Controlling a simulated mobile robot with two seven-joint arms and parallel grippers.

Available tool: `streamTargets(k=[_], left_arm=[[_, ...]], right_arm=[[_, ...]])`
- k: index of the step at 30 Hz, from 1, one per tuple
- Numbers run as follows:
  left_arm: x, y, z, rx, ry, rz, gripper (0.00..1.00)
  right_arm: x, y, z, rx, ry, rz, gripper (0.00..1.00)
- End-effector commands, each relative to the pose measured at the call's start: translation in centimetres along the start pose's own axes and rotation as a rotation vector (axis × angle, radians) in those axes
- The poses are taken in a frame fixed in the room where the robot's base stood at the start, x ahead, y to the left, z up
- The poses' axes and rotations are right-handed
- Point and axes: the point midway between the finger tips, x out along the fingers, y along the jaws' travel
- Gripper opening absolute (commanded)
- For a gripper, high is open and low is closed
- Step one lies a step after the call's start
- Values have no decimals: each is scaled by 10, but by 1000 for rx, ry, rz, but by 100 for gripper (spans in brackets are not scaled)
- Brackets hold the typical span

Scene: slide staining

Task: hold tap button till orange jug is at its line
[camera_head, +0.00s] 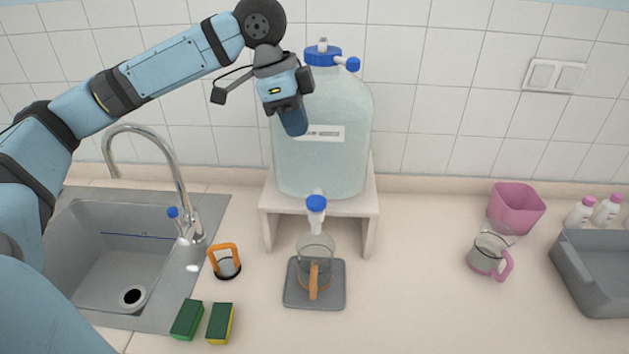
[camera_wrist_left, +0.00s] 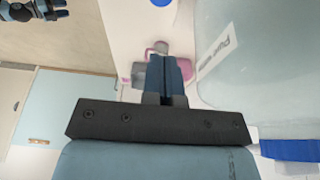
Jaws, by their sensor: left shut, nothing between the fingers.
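The orange jug (camera_head: 316,248) is a clear glass jug with an orange handle facing me. It stands upright on a grey square mat (camera_head: 335,298), under the tap. The tap has a blue button (camera_head: 316,203) on top and is at the front of a large clear water tank (camera_head: 325,165). The jug's water level and line are too small to tell. My left gripper (camera_head: 297,128) is shut and empty, in front of the tank's label, above and apart from the button. Its closed fingers show in the left wrist view (camera_wrist_left: 166,78).
A white stand (camera_head: 368,225) carries the tank. At left are a sink (camera_head: 80,235) with a curved faucet, an orange-handled item (camera_head: 227,264) and two sponges (camera_head: 220,322). At right are a pink-handled jug (camera_head: 485,255), a pink bin (camera_head: 515,207) and a grey tray (camera_head: 590,285).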

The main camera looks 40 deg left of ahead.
Motion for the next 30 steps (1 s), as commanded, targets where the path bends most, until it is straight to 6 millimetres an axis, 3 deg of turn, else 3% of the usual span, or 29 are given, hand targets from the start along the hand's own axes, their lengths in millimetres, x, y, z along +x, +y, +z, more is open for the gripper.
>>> streamTargets(k=[8,21,30], left_arm=[[28,0,0,0,-3,3,0],[115,0,5,-1,-2,2,0],[138,1,11,0,0,0,0]], right_arm=[[2,1,-6,-2,8,1,54],[-3,4,-16,-3,17,7,54],[-4,5,-14,-2,14,9,54]])
